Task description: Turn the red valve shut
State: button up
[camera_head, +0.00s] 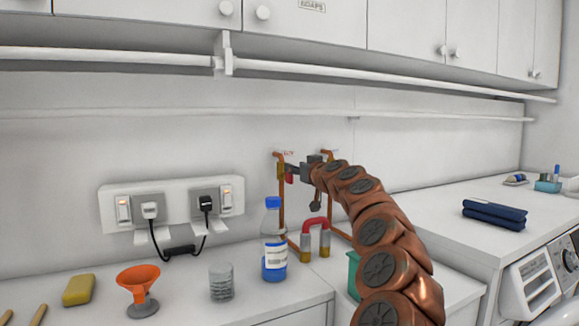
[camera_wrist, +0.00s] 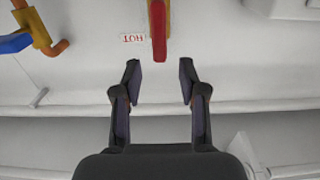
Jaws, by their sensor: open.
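The red valve handle (camera_wrist: 158,32) shows at the top middle of the wrist view, on a brass-coloured fitting, beside an upside-down HOT label (camera_wrist: 133,38). In the head view a small part of the red handle (camera_head: 290,179) shows by the left copper pipe (camera_head: 281,215). My gripper (camera_wrist: 160,75) is open and empty, with a finger on either side of the handle's line and the handle beyond the tips. In the head view my gripper (camera_head: 294,170) is close to the red handle, partly covering the valve. A blue handle (camera_wrist: 15,43) shows at the wrist view's upper left.
A blue-capped bottle (camera_head: 273,250) and a red horseshoe magnet (camera_head: 315,224) stand on the counter below my gripper. Plugged sockets (camera_head: 172,205) are on the wall.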

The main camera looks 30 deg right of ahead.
jog(key=w, duration=0.2)
jog(key=w+p, duration=0.1)
jog(key=w, duration=0.1)
jog(key=shift+d, duration=0.25)
jog(key=shift+w, duration=0.5)
grip_shut()
dwell(0.4)
